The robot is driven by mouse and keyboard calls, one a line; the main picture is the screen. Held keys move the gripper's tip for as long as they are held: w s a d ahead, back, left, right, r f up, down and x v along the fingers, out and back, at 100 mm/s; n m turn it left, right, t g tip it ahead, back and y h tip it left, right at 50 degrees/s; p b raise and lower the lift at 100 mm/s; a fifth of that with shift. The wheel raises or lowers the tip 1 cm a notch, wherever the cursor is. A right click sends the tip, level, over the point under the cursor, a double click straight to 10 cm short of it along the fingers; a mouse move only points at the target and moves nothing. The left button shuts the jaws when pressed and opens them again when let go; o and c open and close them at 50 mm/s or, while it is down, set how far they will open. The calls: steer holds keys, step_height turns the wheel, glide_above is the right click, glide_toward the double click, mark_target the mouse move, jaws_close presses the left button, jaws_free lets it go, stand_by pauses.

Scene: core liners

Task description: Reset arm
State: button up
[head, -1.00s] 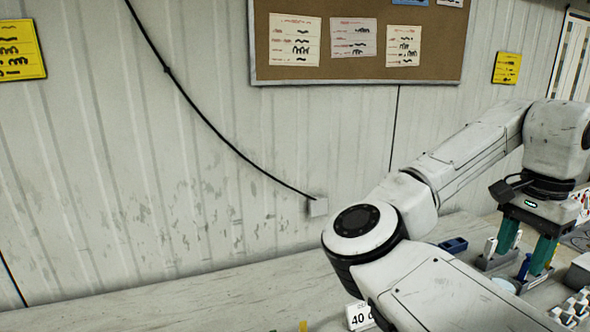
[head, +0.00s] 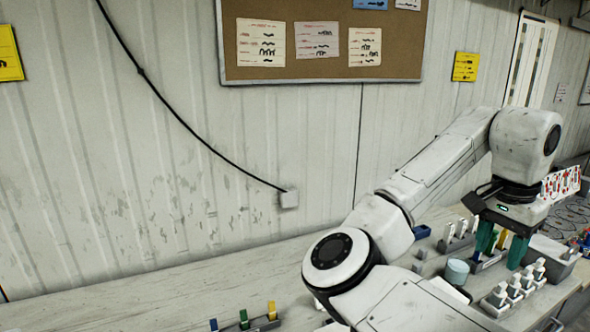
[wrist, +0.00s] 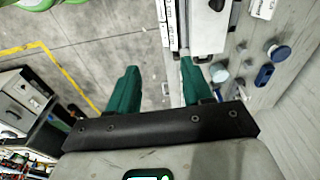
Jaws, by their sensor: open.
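My gripper (head: 501,246) is at the right of the head view, pointing down over the bench, with two green fingers spread apart. In the wrist view the fingers of my gripper (wrist: 158,82) stand apart with grey floor and a bench edge beyond them, and nothing is held between them. In the head view a rack (head: 488,262) with coloured upright pieces stands behind and partly between the fingers. I cannot tell whether they touch it.
The bench (head: 150,290) runs along the wall. A rack of white-topped bottles (head: 515,292), a grey-blue round container (head: 457,271) and a grey bin (head: 552,254) stand near my gripper. A rack with coloured pieces (head: 245,323) is at the front left. The bench's left part is bare.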

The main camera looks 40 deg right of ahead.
steer(key=w+a+f+n+t+h, duration=0.3)
steer(key=w+f+n+h, duration=0.45)
steer(key=f+n, duration=0.3)
steer(key=w+a+f+n+t+y, duration=0.25)
steer(key=a+f+n+y, duration=0.35)
steer(key=a+f, duration=0.8)
steer(key=s+a+f+n+y+b, duration=0.1)
steer(key=s+a+f+n, duration=0.2)
steer(key=a, duration=0.4)
steer(key=s+a+f+n+y, duration=0.1)
steer(key=s+a+f+y, duration=0.15)
steer(key=a+f, duration=0.35)
steer(key=s+f+g+h+b, duration=0.1)
steer(key=s+f+g+b, duration=0.3)
steer(key=s+f+b, duration=0.5)
step_height(320, 180, down, 4)
steer(key=shift+s+d+r, duration=0.1)
steer(key=shift+s+d, duration=0.1)
steer(key=shift+s, duration=0.3)
steer(key=shift+m, duration=0.25)
